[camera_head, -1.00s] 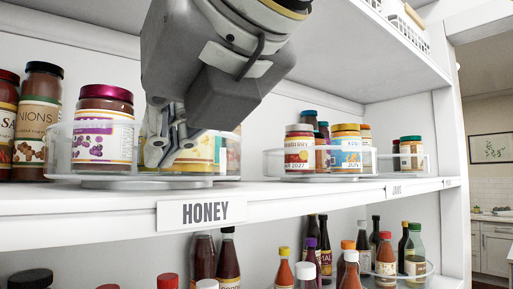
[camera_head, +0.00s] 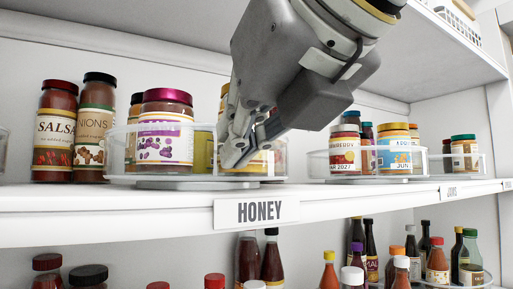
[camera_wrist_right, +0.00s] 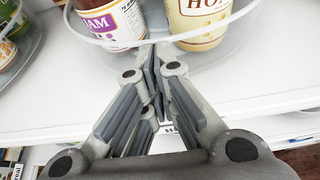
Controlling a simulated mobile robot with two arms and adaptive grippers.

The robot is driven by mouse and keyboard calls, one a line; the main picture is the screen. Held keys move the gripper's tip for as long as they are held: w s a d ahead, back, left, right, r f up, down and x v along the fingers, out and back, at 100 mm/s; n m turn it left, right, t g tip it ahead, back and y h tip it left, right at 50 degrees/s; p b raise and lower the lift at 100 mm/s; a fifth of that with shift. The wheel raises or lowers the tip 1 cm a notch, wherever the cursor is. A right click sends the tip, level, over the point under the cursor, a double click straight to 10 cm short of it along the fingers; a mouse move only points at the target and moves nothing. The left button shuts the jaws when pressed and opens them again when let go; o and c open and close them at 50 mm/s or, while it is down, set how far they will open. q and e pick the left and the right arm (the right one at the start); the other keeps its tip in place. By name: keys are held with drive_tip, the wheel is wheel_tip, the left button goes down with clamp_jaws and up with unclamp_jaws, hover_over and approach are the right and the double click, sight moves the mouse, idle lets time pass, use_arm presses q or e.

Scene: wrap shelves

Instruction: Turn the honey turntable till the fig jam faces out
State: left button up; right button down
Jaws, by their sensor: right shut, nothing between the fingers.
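The honey turntable (camera_head: 197,182), a clear-rimmed round tray, stands on the shelf above the HONEY label (camera_head: 256,211). At its front left is a jam jar (camera_head: 165,130) with a magenta lid and purple fruit on its label. In the right wrist view the jar (camera_wrist_right: 118,20) reads "JAM"; its flavour cannot be read. A honey jar (camera_wrist_right: 196,22) is beside it, partly hidden by my gripper in the head view. My right gripper (camera_head: 238,155) is shut and empty, its tips at the turntable's front rim; contact is unclear. My left gripper is out of view.
Salsa (camera_head: 54,130) and onion (camera_head: 95,125) jars stand left of the turntable. Another turntable (camera_head: 375,178) with several jars is to the right. Bottles (camera_head: 272,260) fill the shelf below. The upper shelf (camera_head: 150,20) hangs above my right arm.

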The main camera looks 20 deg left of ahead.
sight(274, 156)
drive_tip(key=shift+w+d, duration=0.75)
drive_tip(key=shift+w, duration=0.2)
drive_tip(key=shift+w+d, duration=0.6)
drive_tip(key=shift+w, duration=0.35)
drive_tip(key=shift+w+d, duration=0.25)
drive_tip(key=shift+w, duration=0.3)
drive_tip(key=shift+w+d, duration=0.25)
drive_tip(key=shift+w, duration=0.25)
